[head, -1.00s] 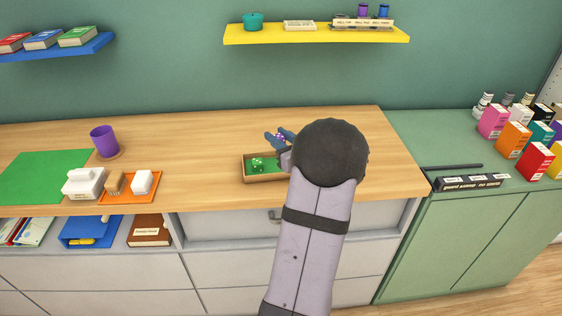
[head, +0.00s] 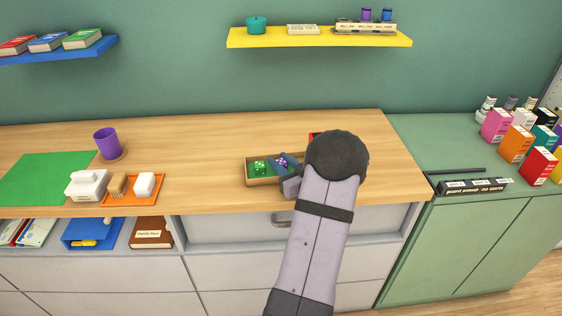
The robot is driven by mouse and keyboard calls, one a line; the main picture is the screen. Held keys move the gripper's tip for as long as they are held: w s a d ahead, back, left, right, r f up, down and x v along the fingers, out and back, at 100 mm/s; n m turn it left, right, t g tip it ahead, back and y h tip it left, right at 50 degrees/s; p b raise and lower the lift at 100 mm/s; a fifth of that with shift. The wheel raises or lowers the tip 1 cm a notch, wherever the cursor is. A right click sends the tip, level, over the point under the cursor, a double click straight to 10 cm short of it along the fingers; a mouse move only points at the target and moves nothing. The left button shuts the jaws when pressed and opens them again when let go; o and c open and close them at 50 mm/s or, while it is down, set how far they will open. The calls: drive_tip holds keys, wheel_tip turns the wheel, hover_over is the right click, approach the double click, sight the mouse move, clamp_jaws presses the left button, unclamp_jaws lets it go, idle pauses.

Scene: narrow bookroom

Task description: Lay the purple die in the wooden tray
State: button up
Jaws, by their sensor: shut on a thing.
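The wooden tray (head: 262,184) is a shallow box with a green inside, on the wooden counter. A green die (head: 260,166) sits in its left part. My gripper (head: 282,164) reaches down into the tray, right of the green die, and is shut on the purple die (head: 282,161). The purple die is low, within the tray's outline; I cannot tell whether it touches the tray floor. My gripper and arm hide the tray's right end.
A red thing (head: 313,138) shows partly behind my arm. On the left are a purple cup (head: 107,143), a green mat (head: 45,178) and an orange tray (head: 132,200). A yellow shelf (head: 280,40) hangs above. The counter between cup and wooden tray is clear.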

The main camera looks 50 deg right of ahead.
drive_tip(key=shift+f, duration=0.1)
drive_tip(key=o, duration=0.8)
drive_tip(key=shift+r, duration=0.2)
drive_tip(key=shift+s, duration=0.3)
drive_tip(key=b+v, duration=0.1)
drive_tip(key=v, duration=1)
drive_tip(key=shift+s+a, duration=0.1)
drive_tip(key=shift+s, duration=0.1)
